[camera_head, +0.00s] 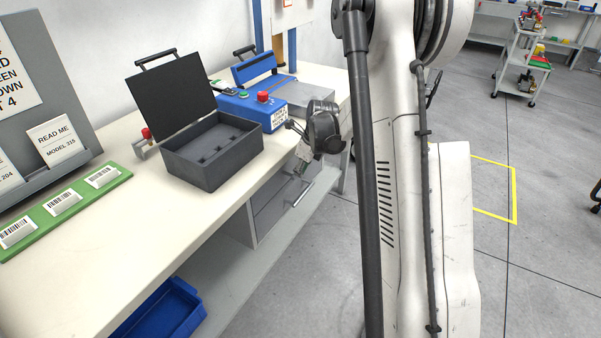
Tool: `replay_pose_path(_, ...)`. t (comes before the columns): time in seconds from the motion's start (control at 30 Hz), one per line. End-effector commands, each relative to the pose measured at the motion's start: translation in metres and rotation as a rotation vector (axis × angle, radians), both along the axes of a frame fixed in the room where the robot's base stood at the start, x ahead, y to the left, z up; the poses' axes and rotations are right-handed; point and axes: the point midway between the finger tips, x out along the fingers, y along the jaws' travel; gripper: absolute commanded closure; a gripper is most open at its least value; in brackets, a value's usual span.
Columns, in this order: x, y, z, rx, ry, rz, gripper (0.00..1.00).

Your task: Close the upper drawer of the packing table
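The packing table (120,270) runs along the wall on the left. A grey drawer unit (268,218) hangs under its top near the far end, with a bar handle (300,194) on one drawer front. The drawer area just below the table edge is partly covered by my wrist, so I cannot tell how far the upper drawer stands out. My gripper (302,150) is at the table's front edge, above and close to that handle. Its fingers are small and partly hidden, so I cannot tell whether they are open or touching the drawer.
An open black case (212,155) stands on the table near my gripper, with a blue box with a red button (250,107) behind it. A green barcode strip (68,205) lies at left. A blue bin (165,310) is below.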

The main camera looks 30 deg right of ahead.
Motion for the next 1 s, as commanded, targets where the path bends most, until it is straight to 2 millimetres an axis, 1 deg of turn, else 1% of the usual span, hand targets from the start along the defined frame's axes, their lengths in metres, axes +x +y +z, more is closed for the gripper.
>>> replay_pose_path(0.17, -0.014, -0.005, 0.003, 0.001, 0.0, 0.0, 1.0)
replay_pose_path(0.3, -0.035, -0.015, 0.01, 0.001, -0.001, 0.003, 1.0)
replay_pose_path(0.4, -0.039, -0.017, 0.035, 0.0, -0.001, 0.006, 1.0)
replay_pose_path(0.5, -0.045, -0.02, 0.055, -0.001, 0.0, 0.006, 1.0)
replay_pose_path(0.7, -0.053, -0.024, 0.087, 0.0, 0.0, 0.005, 1.0)
replay_pose_path(0.83, -0.056, -0.026, 0.1, 0.0, 0.0, 0.006, 1.0)
replay_pose_path(1.0, -0.058, -0.027, 0.105, 0.0, 0.0, 0.007, 1.0)
